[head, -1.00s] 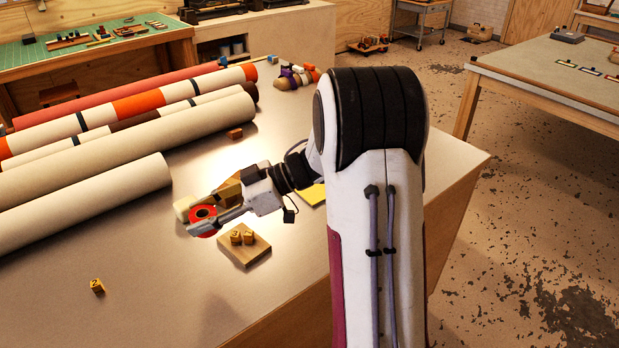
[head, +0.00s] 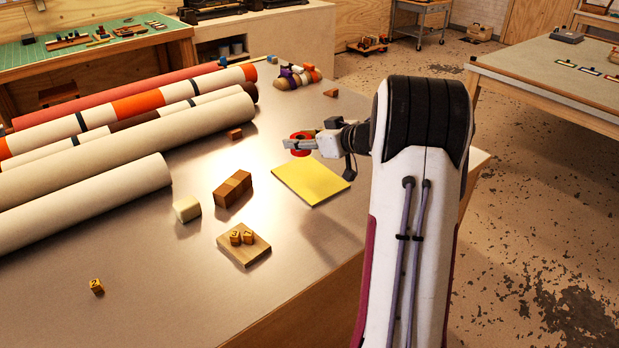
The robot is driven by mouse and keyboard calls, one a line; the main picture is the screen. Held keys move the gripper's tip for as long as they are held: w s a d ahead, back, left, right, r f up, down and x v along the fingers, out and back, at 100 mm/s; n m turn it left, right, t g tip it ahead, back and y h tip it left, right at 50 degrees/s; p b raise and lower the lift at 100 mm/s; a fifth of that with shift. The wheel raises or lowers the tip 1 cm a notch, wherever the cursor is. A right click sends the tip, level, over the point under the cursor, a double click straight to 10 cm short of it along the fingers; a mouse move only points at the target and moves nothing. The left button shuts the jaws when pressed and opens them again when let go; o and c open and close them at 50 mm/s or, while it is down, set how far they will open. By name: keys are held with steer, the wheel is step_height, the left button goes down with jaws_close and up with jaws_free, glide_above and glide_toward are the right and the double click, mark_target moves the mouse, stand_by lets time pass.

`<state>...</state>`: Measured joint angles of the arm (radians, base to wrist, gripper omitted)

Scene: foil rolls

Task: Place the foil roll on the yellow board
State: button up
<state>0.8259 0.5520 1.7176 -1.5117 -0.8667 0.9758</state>
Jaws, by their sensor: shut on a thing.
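The foil roll (head: 302,137) is a small red ring in the head view, held above the table. My gripper (head: 292,144) is shut on it, and the fingers hide part of it. The yellow board (head: 311,183) lies flat on the table, bare on top. The gripper and roll appear in the picture just above the board's far edge. Their height over the table is hard to tell.
A brown wooden block (head: 232,188), a cream block (head: 187,208) and a wooden board (head: 244,250) with small numbered cubes lie left of the yellow board. Long rolls (head: 110,158) fill the table's left side. Small colored items (head: 297,77) sit at the back.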

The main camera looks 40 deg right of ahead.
steer(key=shift+w+d+r+m+h, duration=0.1)
steer(key=shift+d+m+h, duration=0.25)
steer(key=shift+d, duration=0.3)
steer(key=shift+w+d+r+m+h, duration=0.1)
steer(key=shift+d+m+h, duration=0.2)
steer(key=shift+d, duration=0.3)
steer(key=shift+d+f+h, duration=0.15)
steer(key=shift+d+h, duration=0.1)
steer(key=shift+d, duration=0.1)
steer(key=shift+f, duration=0.1)
glide_above(309, 177)
steer(key=shift+s+f, duration=0.1)
steer(key=shift+f, duration=2.95)
steer(key=shift+f, duration=1.85)
steer(key=shift+f, duration=0.1)
steer(key=o, duration=1.1)
steer(key=shift+o, duration=0.2)
